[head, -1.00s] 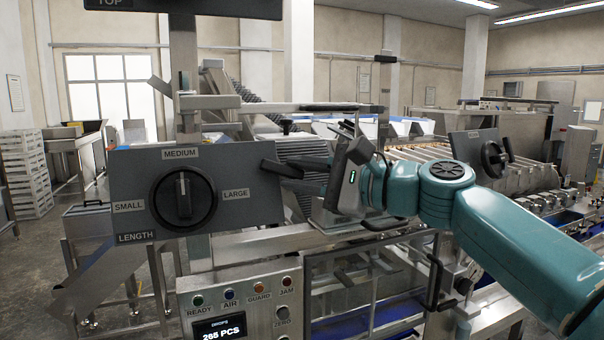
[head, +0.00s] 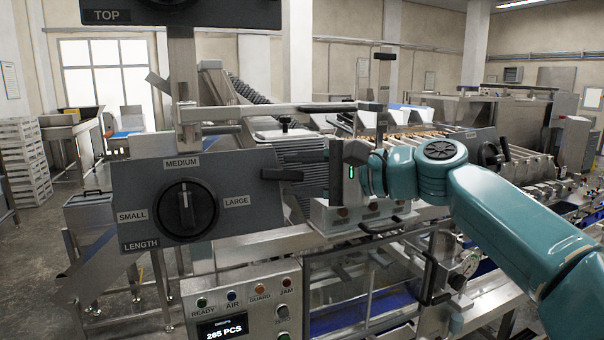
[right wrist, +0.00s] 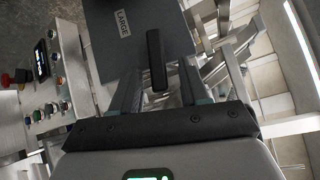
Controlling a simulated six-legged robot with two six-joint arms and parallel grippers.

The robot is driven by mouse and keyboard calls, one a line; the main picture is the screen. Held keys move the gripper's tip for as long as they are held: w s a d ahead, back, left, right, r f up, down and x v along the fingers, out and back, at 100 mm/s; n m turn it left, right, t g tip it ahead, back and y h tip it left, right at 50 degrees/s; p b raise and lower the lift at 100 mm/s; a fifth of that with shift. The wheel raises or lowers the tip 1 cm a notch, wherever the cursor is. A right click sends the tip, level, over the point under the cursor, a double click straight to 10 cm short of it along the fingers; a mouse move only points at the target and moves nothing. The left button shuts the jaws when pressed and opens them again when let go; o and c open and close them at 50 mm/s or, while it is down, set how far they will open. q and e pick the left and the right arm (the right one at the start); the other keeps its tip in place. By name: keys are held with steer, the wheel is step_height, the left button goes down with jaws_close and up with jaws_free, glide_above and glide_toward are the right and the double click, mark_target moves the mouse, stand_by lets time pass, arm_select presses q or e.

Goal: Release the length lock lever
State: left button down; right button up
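The length lock lever (head: 282,174) is a short black handle at the right edge of the grey LENGTH panel (head: 240,222). It lies roughly level in the head view. My right gripper (head: 304,174) is just right of it, pointing left. In the right wrist view, the lever (right wrist: 156,62) stands between the two spread fingers of my right gripper (right wrist: 158,85), with gaps at both sides. The black length dial (head: 186,210) points up towards MEDIUM. My left gripper is in neither view.
A control box (head: 245,308) with buttons and a display stands below the panel. Another dark panel marked TOP (head: 180,14) hangs above. Machine rails and a ribbed plate (head: 300,165) lie close behind my right gripper. A small panel with a handle (head: 492,152) is further right.

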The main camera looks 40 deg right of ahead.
steer(key=shift+w+a, duration=0.1)
steer(key=b+v, duration=0.3)
steer(key=v, duration=1.3)
steer(key=shift+r, duration=0.1)
